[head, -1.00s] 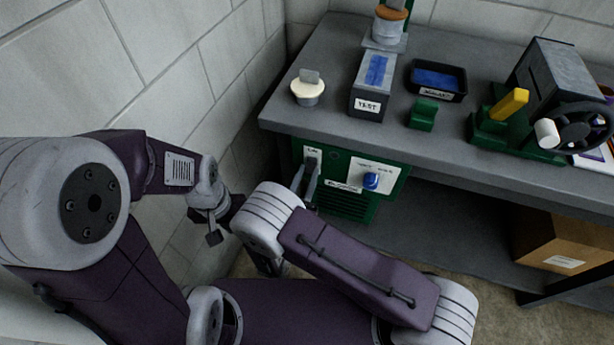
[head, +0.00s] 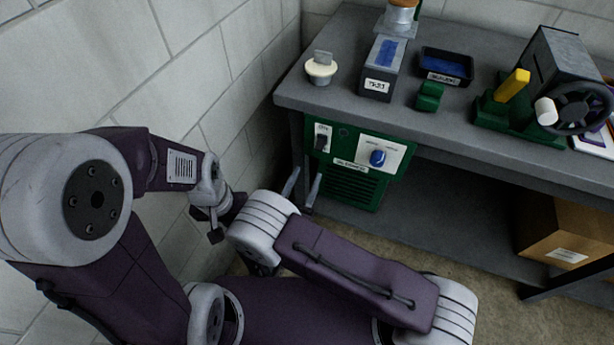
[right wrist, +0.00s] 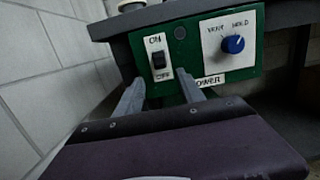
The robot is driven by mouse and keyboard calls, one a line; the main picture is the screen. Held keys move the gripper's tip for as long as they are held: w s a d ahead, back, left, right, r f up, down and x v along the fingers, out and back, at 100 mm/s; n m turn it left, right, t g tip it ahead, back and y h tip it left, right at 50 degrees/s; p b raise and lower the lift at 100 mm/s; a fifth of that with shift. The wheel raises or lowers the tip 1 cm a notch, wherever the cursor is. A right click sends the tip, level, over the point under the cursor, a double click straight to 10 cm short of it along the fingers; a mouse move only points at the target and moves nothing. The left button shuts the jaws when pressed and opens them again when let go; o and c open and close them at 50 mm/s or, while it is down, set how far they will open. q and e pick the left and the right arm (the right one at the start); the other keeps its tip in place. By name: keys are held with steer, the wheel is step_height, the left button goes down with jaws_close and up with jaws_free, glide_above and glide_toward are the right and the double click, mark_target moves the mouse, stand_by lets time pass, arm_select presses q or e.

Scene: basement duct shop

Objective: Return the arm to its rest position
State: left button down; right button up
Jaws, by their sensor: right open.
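My right gripper (head: 301,186) is open and empty. The purple right forearm (head: 350,275) reaches from the lower right. My left arm (head: 95,200) is folded at the left; its jaws cannot be made out.
The grey bench (head: 440,125) holds a white-topped cup (head: 321,70), a labelled grey box (head: 378,88), a black tray (head: 447,75) and a green machine with a handwheel (head: 580,108). A block wall (head: 180,75) is close on the left. A cardboard box (head: 565,230) sits below.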

arm_select(q)
steer(key=shift+w+f, duration=0.1)
steer(key=shift+w, duration=0.2)
arm_select(e)
steer(key=shift+w+f, duration=0.1)
steer(key=shift+w, duration=0.2)
steer(key=shift+d, duration=0.1)
